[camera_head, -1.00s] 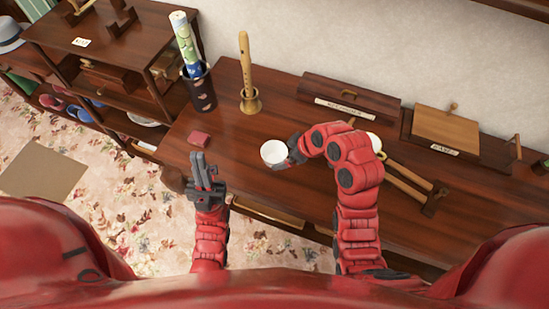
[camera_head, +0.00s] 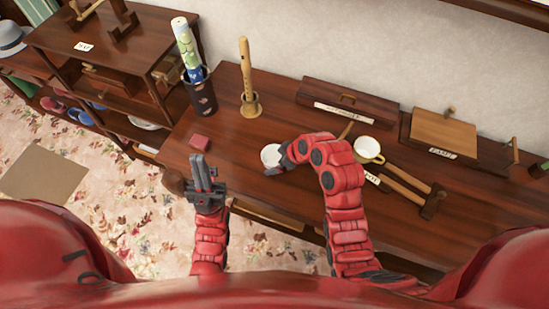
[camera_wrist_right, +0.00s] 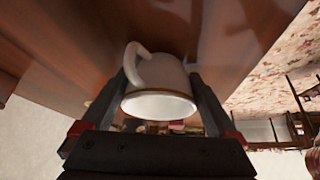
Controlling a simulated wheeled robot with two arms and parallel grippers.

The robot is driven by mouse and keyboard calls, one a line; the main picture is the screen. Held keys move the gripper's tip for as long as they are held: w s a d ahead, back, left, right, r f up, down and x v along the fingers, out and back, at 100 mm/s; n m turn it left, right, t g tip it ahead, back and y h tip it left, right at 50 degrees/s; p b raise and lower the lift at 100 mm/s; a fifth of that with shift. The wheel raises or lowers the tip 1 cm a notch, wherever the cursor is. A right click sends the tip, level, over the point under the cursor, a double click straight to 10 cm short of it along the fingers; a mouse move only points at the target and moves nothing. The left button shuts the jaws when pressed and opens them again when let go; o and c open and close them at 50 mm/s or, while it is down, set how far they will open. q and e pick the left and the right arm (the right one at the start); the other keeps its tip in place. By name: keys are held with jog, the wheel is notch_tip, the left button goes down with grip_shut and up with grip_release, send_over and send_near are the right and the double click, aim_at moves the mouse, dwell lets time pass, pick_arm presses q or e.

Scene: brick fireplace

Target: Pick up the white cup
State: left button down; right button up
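A white cup (camera_head: 270,155) is at the fingertips of my right gripper (camera_head: 278,163), over the table in the head view. In the right wrist view the cup (camera_wrist_right: 158,92) sits between the two fingers of the right gripper (camera_wrist_right: 160,75), which press against its sides. Its rim faces the camera and its handle is at the upper left. A second white cup with a gold-coloured rim (camera_head: 367,148) stands on the table to the right, behind my right arm. My left gripper (camera_head: 204,172) is empty at the table's front left, its two fingers slightly apart.
A shelf stands at left.

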jog(key=c, duration=0.3)
